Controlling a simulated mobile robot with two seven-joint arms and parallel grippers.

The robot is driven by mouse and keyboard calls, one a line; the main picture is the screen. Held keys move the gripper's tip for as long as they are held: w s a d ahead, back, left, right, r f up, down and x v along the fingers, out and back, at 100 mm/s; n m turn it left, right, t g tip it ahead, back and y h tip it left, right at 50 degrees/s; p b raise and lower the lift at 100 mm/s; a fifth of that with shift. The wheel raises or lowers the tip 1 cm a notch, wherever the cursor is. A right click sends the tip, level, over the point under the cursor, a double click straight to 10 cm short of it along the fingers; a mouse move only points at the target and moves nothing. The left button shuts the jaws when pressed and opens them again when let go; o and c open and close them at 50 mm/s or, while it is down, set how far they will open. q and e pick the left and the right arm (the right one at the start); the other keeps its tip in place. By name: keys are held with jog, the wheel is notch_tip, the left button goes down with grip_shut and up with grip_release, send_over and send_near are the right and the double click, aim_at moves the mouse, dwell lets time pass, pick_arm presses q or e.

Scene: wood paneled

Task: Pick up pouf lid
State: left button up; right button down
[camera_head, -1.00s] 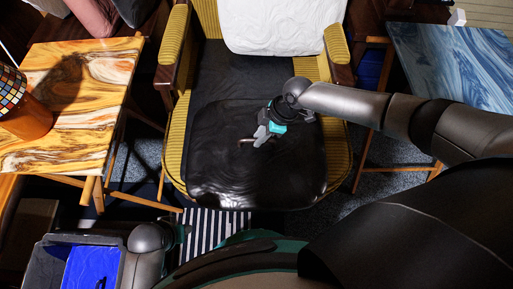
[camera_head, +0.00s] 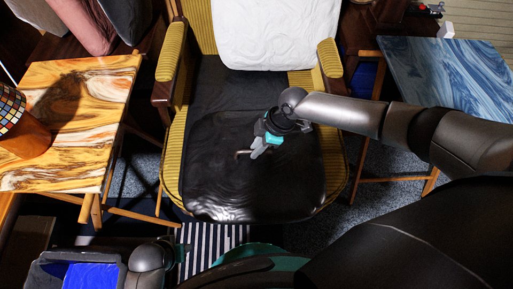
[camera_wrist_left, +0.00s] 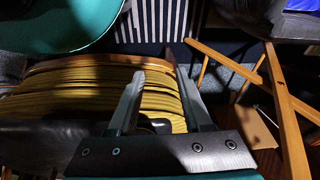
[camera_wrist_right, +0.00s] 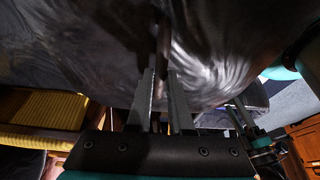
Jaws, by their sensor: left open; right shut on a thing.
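The pouf lid (camera_head: 215,190) is a broad, shiny black slab with a small handle (camera_head: 243,153) on its face. In the head view it overlaps the seat of a yellow armchair; I cannot tell the gap between them. My right gripper (camera_head: 256,150) is shut on the handle. In the right wrist view its fingers (camera_wrist_right: 163,78) close on the dark handle, and the lid (camera_wrist_right: 75,50) fills the top. My left gripper shows in the left wrist view with its fingers (camera_wrist_left: 155,85) apart and empty, with yellow ribbed fabric beyond them.
The yellow armchair (camera_head: 170,55) holds a white pillow (camera_head: 270,35). A marbled orange table (camera_head: 85,95) with a mosaic lamp (camera_head: 12,110) stands left. A blue marbled table (camera_head: 440,70) stands right. A black-and-white striped rug (camera_head: 205,245) lies in front.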

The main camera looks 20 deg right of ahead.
notch_tip(320, 180, up, 7)
jog(key=p, duration=0.3)
jog(key=shift+w+r, duration=0.1)
pick_arm(q)
jog(key=s+a+f+p, duration=0.4)
jog(key=s+a+f, duration=0.3)
jog(key=s, duration=0.4)
jog(key=shift+f+y+p, duration=0.2)
jog(key=shift+y+p, duration=0.2)
pick_arm(e)
notch_tip(320, 180, up, 12)
pick_arm(q)
jog(key=shift+a, duration=0.1)
pick_arm(e)
jog(key=c, duration=1.4)
grip_release()
grip_shut()
